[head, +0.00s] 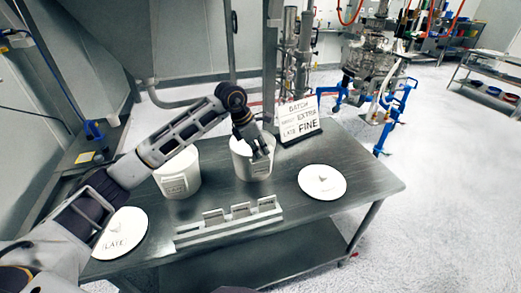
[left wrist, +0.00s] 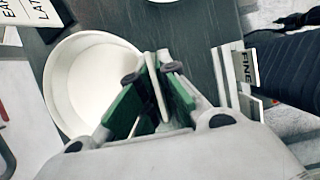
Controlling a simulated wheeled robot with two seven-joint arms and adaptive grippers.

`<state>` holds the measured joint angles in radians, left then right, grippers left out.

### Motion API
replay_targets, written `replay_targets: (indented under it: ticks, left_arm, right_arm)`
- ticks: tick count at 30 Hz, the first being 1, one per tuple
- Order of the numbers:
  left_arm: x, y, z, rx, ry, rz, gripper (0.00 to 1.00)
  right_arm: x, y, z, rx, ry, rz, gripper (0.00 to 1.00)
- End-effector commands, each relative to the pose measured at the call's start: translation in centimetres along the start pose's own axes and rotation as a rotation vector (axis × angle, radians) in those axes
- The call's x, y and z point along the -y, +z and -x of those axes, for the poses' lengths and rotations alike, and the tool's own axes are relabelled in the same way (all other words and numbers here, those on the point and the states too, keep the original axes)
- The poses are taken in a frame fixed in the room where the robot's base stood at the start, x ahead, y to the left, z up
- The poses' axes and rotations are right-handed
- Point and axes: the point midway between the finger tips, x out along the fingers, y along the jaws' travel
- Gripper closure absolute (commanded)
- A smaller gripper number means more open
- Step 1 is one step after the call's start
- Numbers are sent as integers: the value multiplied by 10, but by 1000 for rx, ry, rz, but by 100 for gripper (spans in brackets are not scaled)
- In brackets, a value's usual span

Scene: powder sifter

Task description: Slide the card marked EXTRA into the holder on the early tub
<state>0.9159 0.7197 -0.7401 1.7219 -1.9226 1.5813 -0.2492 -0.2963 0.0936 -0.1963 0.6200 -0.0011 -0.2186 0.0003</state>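The white tub on the right (head: 243,160) stands on the steel table, and its open rim shows in the left wrist view (left wrist: 58,100). A second white tub (head: 180,175) stands to its left. My left gripper (head: 259,157) points down at the front of the right tub. In the left wrist view its green-padded fingers (left wrist: 150,73) stand apart on both sides of a thin pale upright plate (left wrist: 155,88) beside the tub's wall. The plate is edge-on; I cannot read it or tell card from holder. My right gripper is not in view.
A card rack (head: 228,228) with several cards lies at the front; one reads FINE (left wrist: 247,68). A lid marked LATE (head: 120,233) lies left, another lid (head: 322,181) right. A sign (head: 300,121) pairing EXTRA and FINE with batches stands behind.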

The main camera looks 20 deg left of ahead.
Motion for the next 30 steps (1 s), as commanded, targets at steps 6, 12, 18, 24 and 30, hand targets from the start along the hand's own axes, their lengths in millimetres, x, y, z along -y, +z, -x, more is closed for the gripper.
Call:
replay_targets:
  ticks: [6,12,18,24,30]
  left_arm:
    - [0,0,-1,0,0,0,100]
    - [0,0,-1,0,0,0,100]
    - [0,0,-1,0,0,0,100]
    - [0,-2,-4,0,0,0,100]
    - [0,-2,-6,0,0,0,100]
  right_arm:
    - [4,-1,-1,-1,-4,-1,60]
    - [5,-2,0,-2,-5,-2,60]
    - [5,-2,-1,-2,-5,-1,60]
    - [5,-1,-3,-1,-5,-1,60]
    - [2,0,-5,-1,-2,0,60]
